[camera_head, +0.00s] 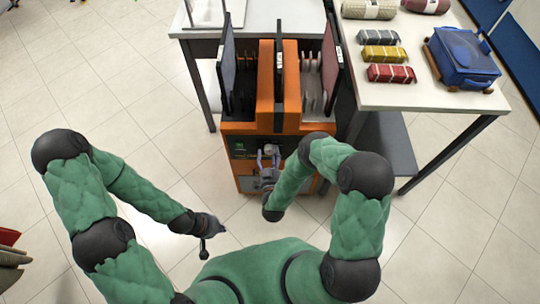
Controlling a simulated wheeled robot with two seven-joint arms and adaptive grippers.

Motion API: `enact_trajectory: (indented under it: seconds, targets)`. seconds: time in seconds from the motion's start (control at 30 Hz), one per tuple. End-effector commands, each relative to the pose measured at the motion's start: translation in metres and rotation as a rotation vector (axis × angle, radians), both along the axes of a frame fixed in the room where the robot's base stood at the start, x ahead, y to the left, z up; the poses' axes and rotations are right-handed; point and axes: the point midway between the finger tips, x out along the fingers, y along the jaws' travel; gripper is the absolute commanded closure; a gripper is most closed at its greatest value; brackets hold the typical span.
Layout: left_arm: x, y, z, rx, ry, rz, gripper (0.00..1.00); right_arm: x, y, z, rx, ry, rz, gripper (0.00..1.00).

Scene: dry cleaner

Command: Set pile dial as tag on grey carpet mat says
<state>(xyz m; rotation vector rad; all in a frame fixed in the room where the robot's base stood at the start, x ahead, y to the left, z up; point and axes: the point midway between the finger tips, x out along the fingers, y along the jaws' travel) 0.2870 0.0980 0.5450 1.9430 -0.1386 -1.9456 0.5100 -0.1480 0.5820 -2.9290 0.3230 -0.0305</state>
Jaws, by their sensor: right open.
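An orange machine (265,128) stands ahead, with a dark control panel (242,147) on its front. A small pale round part (271,149), possibly the pile dial, shows at the panel between my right fingertips. My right gripper (268,153) is open right at the panel; I cannot tell whether it touches. Upright mats or panels stand in the machine, including a greyish one (228,62) on the left and a reddish one (331,62) on the right. A small white patch (279,62), possibly a tag, is on the middle one; its writing is unreadable. My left gripper (206,246) hangs low over the floor, its jaws unclear.
A white table (430,98) on the right holds rolled textiles, including a red one (391,73), and a blue bag (463,60). A light counter (262,18) stands behind the machine.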

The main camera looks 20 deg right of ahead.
Motion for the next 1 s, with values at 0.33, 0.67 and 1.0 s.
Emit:
enact_trajectory:
  seconds: [0.33, 0.67, 1.0]
  targets:
    - [0.0000, 0.0000, 0.0001, 0.000, 0.000, 0.000, 1.00, -0.0002, 0.0002, -0.0002, 0.000, 0.001, 0.000, 0.89]
    - [0.0001, 0.0000, -0.0002, 0.000, 0.000, 0.000, 1.00, -0.0004, 0.0004, -0.0005, -0.095, 0.030, 0.002, 0.89]
    - [0.0001, 0.0001, -0.0011, 0.000, 0.000, 0.000, 1.00, -0.0015, 0.0003, -0.0014, -0.376, 0.114, 0.004, 0.89]
